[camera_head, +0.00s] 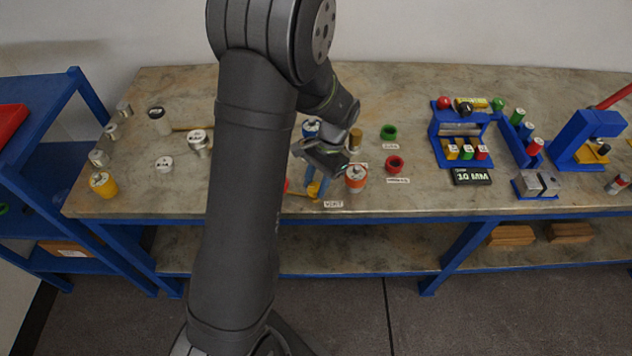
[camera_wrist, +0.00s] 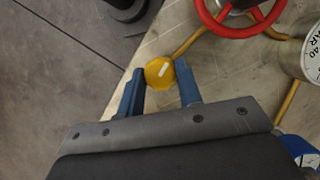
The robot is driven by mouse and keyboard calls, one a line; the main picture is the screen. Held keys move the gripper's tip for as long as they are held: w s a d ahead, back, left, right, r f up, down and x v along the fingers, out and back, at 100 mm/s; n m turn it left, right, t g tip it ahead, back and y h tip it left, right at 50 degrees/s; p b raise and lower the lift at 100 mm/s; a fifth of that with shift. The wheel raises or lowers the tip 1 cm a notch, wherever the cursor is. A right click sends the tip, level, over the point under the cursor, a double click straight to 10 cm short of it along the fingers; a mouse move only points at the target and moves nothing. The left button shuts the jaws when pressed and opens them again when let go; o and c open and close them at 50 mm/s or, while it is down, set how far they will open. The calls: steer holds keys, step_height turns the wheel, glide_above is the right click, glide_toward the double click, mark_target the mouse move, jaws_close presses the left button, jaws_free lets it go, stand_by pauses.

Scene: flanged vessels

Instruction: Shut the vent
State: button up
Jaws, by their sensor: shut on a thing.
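The vent is a round yellow knob (camera_wrist: 160,72) with a white bar mark running at a slant across its face. In the wrist view it sits between the two blue fingers of my gripper (camera_wrist: 159,77), which are shut on its sides. In the head view my gripper (camera_head: 317,187) reaches down at the front of the bench, and the yellow knob (camera_head: 313,189) shows only in part between the fingers. A small white label (camera_head: 333,204) lies beside it, too small to read surely. The rest of the vent's fitting is hidden by the gripper.
A red handwheel (camera_wrist: 240,14) and a white-faced gauge (camera_wrist: 313,52) stand close by, with yellow pipes (camera_wrist: 190,42) between. The bench's front edge (camera_head: 400,215) is near.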

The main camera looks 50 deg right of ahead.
steer(key=n, duration=0.2)
steer(key=n+g, duration=0.1)
steer(key=n, duration=0.1)
steer(key=shift+w+g+h, duration=0.15)
steer(key=shift+g+h, duration=0.15)
steer(key=n, duration=0.2)
steer(key=n+g, duration=0.1)
steer(key=n, duration=0.1)
steer(key=shift+w+a+n+g+h, duration=0.1)
steer(key=shift+n+g+h, duration=0.2)
steer(key=shift+n+h, duration=0.1)
steer(key=n+h, duration=0.1)
steer(key=n, duration=0.3)
steer(key=shift+a+g, duration=0.1)
steer(key=shift+g, duration=0.3)
steer(key=shift+w+a+n+h, duration=0.1)
steer(key=shift+n+h, duration=1)
steer(key=shift+n, duration=1.4)
steer(key=o, duration=1)
steer(key=shift+r, duration=0.1)
